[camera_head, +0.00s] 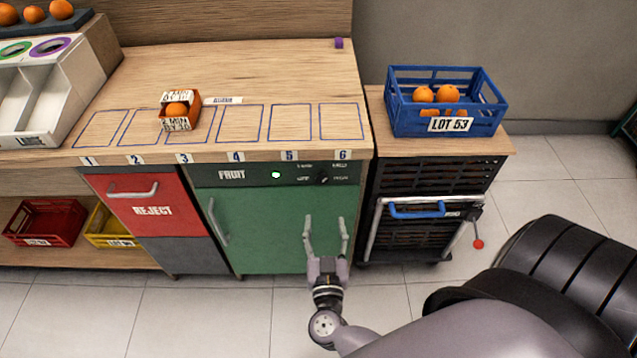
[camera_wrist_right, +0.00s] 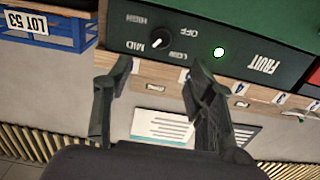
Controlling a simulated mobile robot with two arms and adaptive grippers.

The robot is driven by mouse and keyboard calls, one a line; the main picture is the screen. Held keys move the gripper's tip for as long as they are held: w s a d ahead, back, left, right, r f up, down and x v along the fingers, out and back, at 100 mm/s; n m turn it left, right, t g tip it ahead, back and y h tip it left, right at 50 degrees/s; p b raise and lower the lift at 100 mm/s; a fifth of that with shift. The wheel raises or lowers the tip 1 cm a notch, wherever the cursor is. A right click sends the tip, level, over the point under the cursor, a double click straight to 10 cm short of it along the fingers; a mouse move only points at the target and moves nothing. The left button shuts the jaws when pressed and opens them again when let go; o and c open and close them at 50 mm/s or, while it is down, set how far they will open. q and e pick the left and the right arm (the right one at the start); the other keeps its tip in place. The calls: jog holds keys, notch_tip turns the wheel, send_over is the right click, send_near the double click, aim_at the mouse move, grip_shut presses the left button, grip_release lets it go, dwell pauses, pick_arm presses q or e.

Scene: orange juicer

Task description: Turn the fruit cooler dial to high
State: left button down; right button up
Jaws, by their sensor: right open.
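The fruit cooler (camera_head: 268,225) has a green door and a dark top panel marked FRUIT, with a lit green light. Its black dial (camera_head: 323,177) is at the right of that panel. In the right wrist view, which is upside down, the dial (camera_wrist_right: 154,39) shows a white mark, with OFF, LOW, MID and HIGH printed around it. I cannot tell surely which label the mark points to. My right gripper (camera_head: 325,222) is open and empty in front of the green door, below the dial and apart from it. In the wrist view its fingers (camera_wrist_right: 157,78) stand apart. My left gripper is not in view.
A red REJECT cabinet (camera_head: 153,209) stands left of the cooler. To the right, a blue LOT 53 crate (camera_head: 447,105) with oranges sits on a stand with a blue-handled rack. A small orange box (camera_head: 194,112) lies on the wooden counter (camera_head: 240,70). The space before the panel is clear.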

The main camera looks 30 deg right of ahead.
aim_at(322, 181)
jog(key=x, duration=1.3)
jog(key=shift+w, duration=0.2)
jog(key=shift+c, duration=0.2)
jog(key=c, duration=1.1)
